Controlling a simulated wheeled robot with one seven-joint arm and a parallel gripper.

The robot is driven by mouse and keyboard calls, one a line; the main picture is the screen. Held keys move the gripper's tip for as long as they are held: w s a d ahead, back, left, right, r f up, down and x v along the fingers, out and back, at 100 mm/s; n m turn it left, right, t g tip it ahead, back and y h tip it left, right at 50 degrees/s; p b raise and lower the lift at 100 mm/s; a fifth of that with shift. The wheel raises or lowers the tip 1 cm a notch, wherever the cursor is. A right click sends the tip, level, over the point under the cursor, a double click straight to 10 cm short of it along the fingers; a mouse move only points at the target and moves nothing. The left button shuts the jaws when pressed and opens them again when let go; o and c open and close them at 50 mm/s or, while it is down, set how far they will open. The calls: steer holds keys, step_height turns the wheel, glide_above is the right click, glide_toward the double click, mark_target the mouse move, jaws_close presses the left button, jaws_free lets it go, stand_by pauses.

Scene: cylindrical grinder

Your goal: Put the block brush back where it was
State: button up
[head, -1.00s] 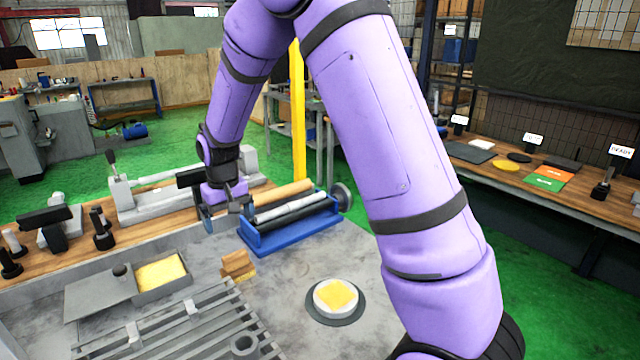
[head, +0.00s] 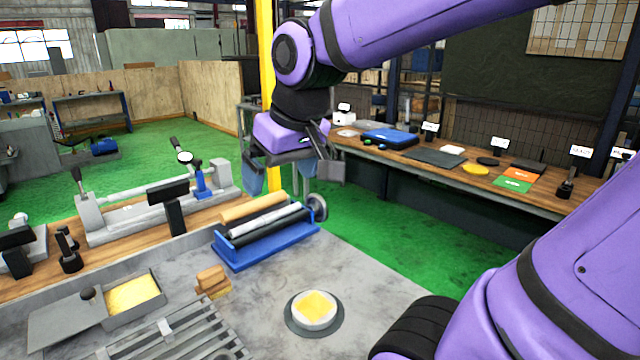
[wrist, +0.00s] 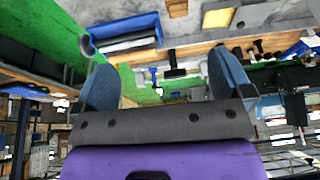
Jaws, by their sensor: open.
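A tan wooden block (head: 212,281), which looks like the block brush, rests on the grey surface in the head view, between the yellow-filled tray and the blue roll rack. A small tan shape at the wrist view's top edge (wrist: 178,8) may be the same brush. My gripper (head: 280,177) is raised above and behind the rack, well apart from the brush. Its two blue-padded fingers are spread in the wrist view (wrist: 165,82), with nothing between them.
The blue rack (head: 265,245) holds several rolls. A round dish (head: 314,313) with a yellow pad stands at the front. A grey tray (head: 150,312) and slatted grate are left. A dial gauge on a blue stand (head: 201,182) is behind. A wooden bench (head: 400,160) runs along the right.

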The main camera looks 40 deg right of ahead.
steer(key=s+t, duration=0.1)
steer(key=s, duration=0.6)
steer(key=shift+s+d, duration=0.35)
steer(key=shift+d, duration=0.05)
steer(key=shift+r, duration=0.1)
stand_by(0.7)
